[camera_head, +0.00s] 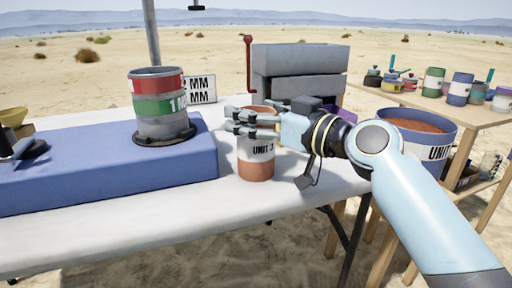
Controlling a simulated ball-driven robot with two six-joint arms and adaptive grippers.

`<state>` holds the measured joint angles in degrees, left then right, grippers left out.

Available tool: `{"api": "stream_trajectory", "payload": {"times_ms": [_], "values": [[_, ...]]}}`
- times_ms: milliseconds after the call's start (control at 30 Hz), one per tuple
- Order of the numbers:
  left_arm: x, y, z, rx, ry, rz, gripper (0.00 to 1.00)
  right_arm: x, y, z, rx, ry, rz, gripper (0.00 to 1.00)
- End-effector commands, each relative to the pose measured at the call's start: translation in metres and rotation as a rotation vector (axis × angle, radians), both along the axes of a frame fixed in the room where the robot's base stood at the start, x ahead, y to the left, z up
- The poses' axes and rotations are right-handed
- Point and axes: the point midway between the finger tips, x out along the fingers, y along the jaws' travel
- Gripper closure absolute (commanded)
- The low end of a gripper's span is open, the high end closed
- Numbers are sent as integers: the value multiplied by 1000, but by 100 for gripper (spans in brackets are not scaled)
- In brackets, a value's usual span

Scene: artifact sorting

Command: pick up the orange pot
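The orange pot (256,170) stands upright on the white table, near its front right part. It has a white band with dark "UNIT" lettering. My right gripper (240,122) reaches in from the right at the height of the pot's upper part. Its grey fingers point left and cross in front of the pot near the rim, hiding part of it. The fingers show some gap between them, but I cannot tell whether they press on the pot.
A blue box (100,165) lies left of the pot, bearing stacked red, green and grey sieves (160,105). Grey trays (300,62) stand behind. A large blue bucket (440,140) of reddish soil is at right, near a wooden table (430,104) with several pots.

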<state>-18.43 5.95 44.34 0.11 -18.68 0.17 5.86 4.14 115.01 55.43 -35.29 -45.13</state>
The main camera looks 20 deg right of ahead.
Motion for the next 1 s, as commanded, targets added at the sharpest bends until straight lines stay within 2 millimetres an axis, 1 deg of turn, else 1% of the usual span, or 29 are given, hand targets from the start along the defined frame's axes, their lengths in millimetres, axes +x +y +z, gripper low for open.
{"api": "stream_trajectory", "payload": {"times_ms": [33,67,400,500,767,867,1000], "values": [[0,0,0,0,0,0,60,0,0,0,0,0,0,27],[0,0,0,0,-1,0,60,0,0,0,0,0,0,31],[-1,0,0,0,2,0,60,0,0,0,0,0,0,75],[-2,0,0,0,4,0,60,0,0,0,0,0,0,87],[-3,1,0,0,7,1,60,0,0,2,1,-2,0,87],[-2,1,3,0,4,0,60,0,0,8,1,-3,0,87],[-3,1,9,1,-1,0,60,0,0,25,0,-6,0,87]]}}
